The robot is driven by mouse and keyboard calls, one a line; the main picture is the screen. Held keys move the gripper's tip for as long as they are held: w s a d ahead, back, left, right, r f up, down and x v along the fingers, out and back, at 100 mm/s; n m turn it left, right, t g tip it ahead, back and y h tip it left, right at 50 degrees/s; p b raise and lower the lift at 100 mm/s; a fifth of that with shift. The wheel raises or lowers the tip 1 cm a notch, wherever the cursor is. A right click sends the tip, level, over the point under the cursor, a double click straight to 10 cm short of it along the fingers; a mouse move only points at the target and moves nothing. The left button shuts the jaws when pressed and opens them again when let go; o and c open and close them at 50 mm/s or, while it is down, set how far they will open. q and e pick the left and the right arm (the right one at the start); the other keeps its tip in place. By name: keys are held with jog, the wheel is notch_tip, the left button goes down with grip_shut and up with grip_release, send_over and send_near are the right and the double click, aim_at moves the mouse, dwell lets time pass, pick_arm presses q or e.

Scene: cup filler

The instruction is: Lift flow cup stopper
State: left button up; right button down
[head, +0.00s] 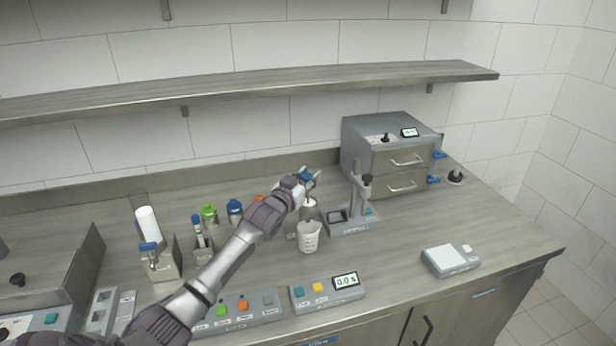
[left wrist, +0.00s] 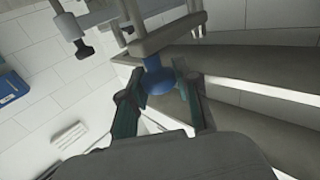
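The flow cup (head: 308,210) is a metal cup held above a white beaker (head: 308,238), right of the middle of the counter. Its stopper has a blue knob (head: 305,177) on top. My left gripper (head: 307,176) reaches in from the left, with its fingers on either side of the knob. In the left wrist view the round blue knob (left wrist: 158,82) sits between the fingertips, which look in contact with it. The lower part of the stopper is hidden. My right gripper is not in view.
A stand (head: 358,210) rises just right of the cup. A grey drawer unit (head: 385,160) stands behind it. Green (head: 209,213) and blue (head: 235,210) bottles stand to the left. A display box (head: 328,290) is in front. A shelf (head: 250,92) runs above.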

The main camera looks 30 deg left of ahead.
pick_arm(q)
grip_shut()
notch_tip(320, 180, up, 3)
jog(key=shift+f+p, duration=0.1)
jog(key=shift+p, duration=0.95)
jog(key=shift+f, duration=0.1)
jog(key=o, duration=0.8)
grip_release()
